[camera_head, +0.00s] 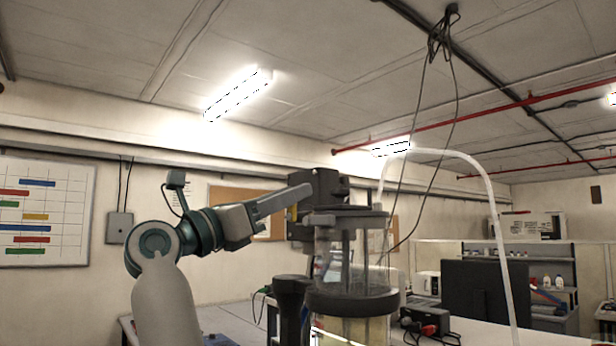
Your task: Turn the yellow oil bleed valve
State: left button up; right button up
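A clear sealed cylinder (350,262) with dark bands and yellowish liquid low inside stands right of centre. A black block (321,188) sits at its top. A small yellow patch beside the block's left side may be the yellow oil bleed valve (293,214); it is too small to be sure. The finger gap is hidden.
A clear hose (490,205) arches from the cylinder's top to the right. Thin dark cables hang from the ceiling behind it. A dark monitor (486,290) and a black and red device (427,321) stand on the bench at right. A whiteboard (45,212) hangs at left.

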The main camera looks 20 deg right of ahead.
jog(key=p+x, duration=0.1)
jog(key=x, duration=0.4)
jog(key=shift+p, duration=0.35)
grip_shut()
